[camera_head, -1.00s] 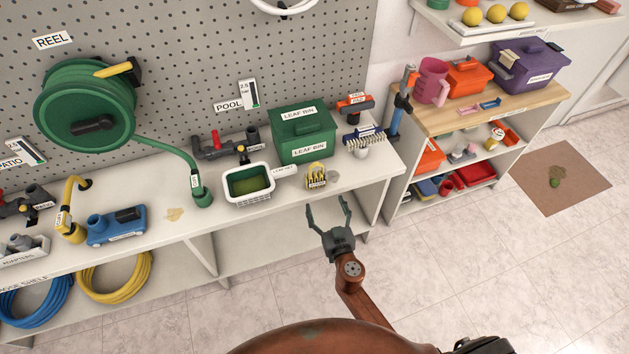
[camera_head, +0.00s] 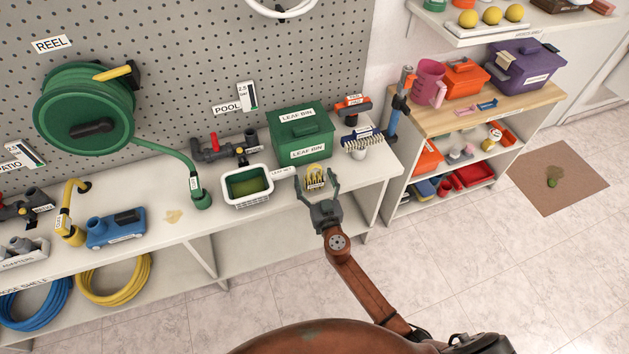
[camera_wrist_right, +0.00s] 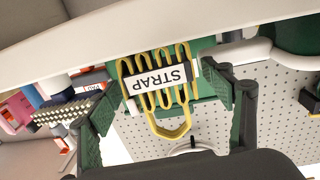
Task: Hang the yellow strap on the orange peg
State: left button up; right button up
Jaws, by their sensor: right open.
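The yellow strap (camera_head: 315,170) is looped in several narrow bends, with a white label, at the front edge of the bench in front of the green leaf bin. In the right wrist view the strap (camera_wrist_right: 183,128) lies between my two fingers, its label reading STRAP upside down. My right gripper (camera_head: 317,180) is open around the strap, one finger on each side; no clear grip shows. An orange-red piece (camera_head: 351,101) with small labels stands at the back of the bench, right of the leaf bin; I cannot tell whether it is the orange peg. My left gripper is not in view.
The leaf bin (camera_head: 301,131) stands close behind the strap. A white basket (camera_head: 247,197) is to its left, and a bristled brush (camera_head: 362,136) to its right. A wooden-topped shelf (camera_head: 440,118) stands farther right. The floor in front is clear.

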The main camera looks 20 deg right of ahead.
jog(key=shift+c, duration=0.5)
jog(key=c, duration=1.1)
jog(key=shift+c, duration=0.3)
jog(key=shift+r, duration=0.1)
